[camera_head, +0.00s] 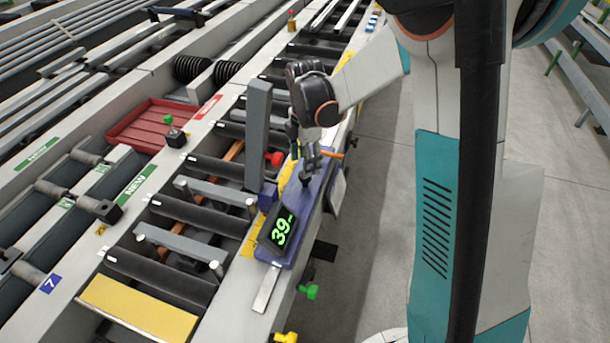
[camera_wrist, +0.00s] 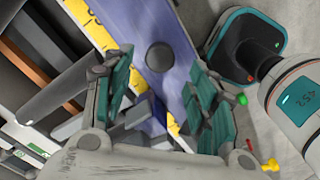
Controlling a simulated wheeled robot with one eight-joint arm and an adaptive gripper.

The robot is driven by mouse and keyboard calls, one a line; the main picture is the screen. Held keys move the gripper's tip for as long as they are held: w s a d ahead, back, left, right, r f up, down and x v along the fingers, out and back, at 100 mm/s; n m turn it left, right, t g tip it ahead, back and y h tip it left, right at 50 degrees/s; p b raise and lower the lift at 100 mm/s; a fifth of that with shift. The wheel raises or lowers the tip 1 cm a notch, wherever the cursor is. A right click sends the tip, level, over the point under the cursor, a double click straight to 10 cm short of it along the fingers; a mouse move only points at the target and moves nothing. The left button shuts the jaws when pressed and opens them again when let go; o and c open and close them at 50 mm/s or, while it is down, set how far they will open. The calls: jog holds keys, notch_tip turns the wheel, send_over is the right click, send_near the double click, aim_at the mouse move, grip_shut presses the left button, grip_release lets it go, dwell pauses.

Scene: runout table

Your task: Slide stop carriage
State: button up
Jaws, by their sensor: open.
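The stop carriage (camera_head: 302,210) is a blue-violet block on the rail at the table's right edge. Its tilted black display (camera_head: 281,232) shows green digits reading 39. A tall grey stop plate (camera_head: 258,130) stands upright at its left side. In the wrist view the carriage (camera_wrist: 180,80) fills the middle. Its round dark knob (camera_wrist: 160,56) lies in line with the gap between the teal-padded fingers of my open gripper (camera_wrist: 163,82). I see no contact with the knob.
A yellow scale (camera_head: 252,240) runs along the rail. An orange lever (camera_head: 333,154) and a red knob (camera_head: 273,159) are close by the gripper. Black rollers (camera_head: 185,210) and grey bars lie left. A red tray (camera_head: 150,122) is farther left. Open floor lies right.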

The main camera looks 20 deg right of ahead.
aim_at(293, 185)
notch_tip(293, 185, down, 5)
jog(key=shift+f+b, duration=0.1)
jog(key=shift+b, duration=0.55)
grip_shut()
jog(key=shift+w+d, duration=0.1)
jog(key=shift+w, duration=0.05)
